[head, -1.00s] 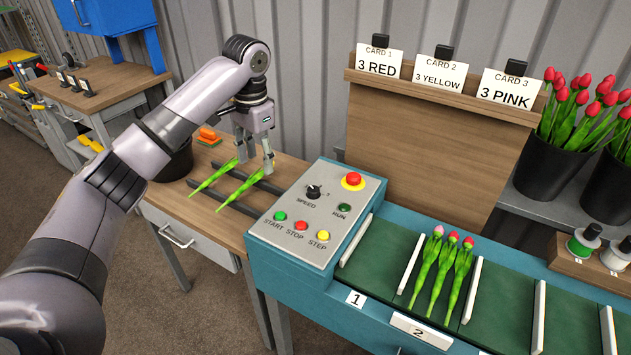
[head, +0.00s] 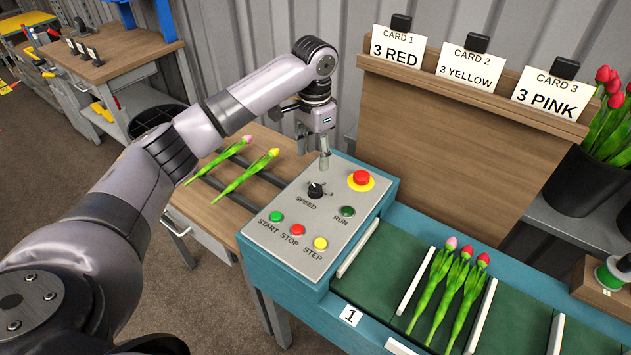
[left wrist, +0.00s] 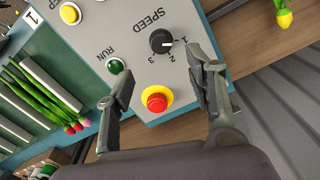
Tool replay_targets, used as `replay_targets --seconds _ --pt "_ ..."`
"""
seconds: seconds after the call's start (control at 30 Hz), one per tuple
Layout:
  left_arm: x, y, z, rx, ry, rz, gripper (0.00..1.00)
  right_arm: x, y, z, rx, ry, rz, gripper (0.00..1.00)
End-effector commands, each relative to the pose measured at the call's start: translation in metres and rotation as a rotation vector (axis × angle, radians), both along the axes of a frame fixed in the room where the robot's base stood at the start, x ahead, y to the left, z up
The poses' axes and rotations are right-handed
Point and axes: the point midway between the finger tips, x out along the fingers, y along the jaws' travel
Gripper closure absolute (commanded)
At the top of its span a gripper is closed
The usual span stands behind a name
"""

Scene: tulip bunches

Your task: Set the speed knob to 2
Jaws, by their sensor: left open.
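The speed knob (head: 315,190) is a round black dial on the grey control panel (head: 290,245), near the SPEED label. In the left wrist view the knob (left wrist: 160,41) has a white pointer mark directed about at the 1; the numbers 2 and 3 lie further round it. My left gripper (head: 324,163) points down over the panel, just above and behind the knob. In the left wrist view its two fingers (left wrist: 160,62) are spread apart with nothing between them, and the knob appears beyond their tips. My right gripper is not in view.
A red button (head: 361,177) on a yellow disc stands close to the knob, with the green RUN button (head: 347,211) nearby. START, STOP and STEP buttons line the panel's front. Tulips lie on the conveyor (head: 385,265) at right and on the wooden table (head: 215,210) at left.

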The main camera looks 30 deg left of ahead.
Motion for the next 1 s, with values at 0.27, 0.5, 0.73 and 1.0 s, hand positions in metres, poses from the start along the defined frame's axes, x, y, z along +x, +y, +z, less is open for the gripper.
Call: replay_targets --seconds 0.27,0.5,0.73,1.0 --pt "-0.001 0.000 -0.060 0.000 0.004 0.001 0.51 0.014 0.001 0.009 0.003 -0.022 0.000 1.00" --pt "0.000 0.000 -0.097 0.000 0.001 0.000 0.51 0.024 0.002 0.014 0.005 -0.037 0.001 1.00" --pt "0.000 0.000 -0.107 0.000 -0.001 0.000 0.51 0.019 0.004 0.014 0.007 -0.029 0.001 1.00" --pt "0.000 0.000 -0.108 0.000 -0.001 0.000 0.54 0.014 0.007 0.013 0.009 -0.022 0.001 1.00"
